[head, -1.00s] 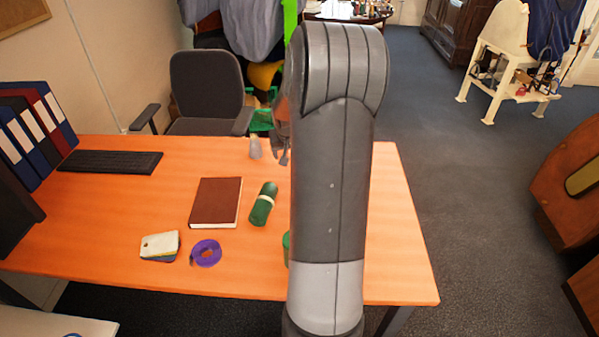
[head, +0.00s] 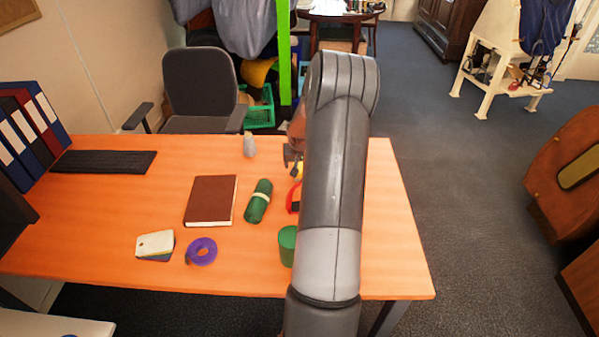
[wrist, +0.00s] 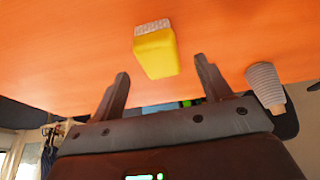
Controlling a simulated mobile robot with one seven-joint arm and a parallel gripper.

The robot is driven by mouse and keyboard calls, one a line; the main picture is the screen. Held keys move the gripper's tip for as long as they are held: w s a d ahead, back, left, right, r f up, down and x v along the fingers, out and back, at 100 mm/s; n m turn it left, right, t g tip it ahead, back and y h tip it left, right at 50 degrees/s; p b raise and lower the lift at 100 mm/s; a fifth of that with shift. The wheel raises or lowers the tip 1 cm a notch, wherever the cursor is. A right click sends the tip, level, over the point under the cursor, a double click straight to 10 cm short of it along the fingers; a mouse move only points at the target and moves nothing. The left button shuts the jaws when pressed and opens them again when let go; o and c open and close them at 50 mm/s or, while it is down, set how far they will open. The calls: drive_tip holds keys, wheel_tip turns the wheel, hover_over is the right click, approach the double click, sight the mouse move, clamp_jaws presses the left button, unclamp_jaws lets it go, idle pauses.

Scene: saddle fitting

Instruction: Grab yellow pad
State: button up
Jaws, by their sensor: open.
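The yellow pad (wrist: 155,55) lies on the orange desk in the wrist view, a yellow block with a grey-white rough side. In the head view a small yellow patch (head: 297,168) shows beside my arm, mostly hidden by it. My gripper (wrist: 162,69) is open and empty, with its two fingers spread. In the wrist view the pad appears just beyond the fingertips, between their lines and apart from them. In the head view my gripper (head: 291,153) is partly hidden behind my arm, over the far part of the desk.
A grey tapered object (wrist: 265,86) stands right of the fingers, also in the head view (head: 249,145). On the desk (head: 110,215) are a brown book (head: 210,200), green roll (head: 258,201), purple strap (head: 201,251), green cylinder (head: 288,244) and a partly hidden red object (head: 294,199).

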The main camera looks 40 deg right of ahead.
sight(299, 167)
drive_tip(key=shift+x, duration=2.15)
drive_tip(key=shift+c, duration=0.3)
drive_tip(key=c, duration=1)
drive_tip(key=shift+r, duration=0.1)
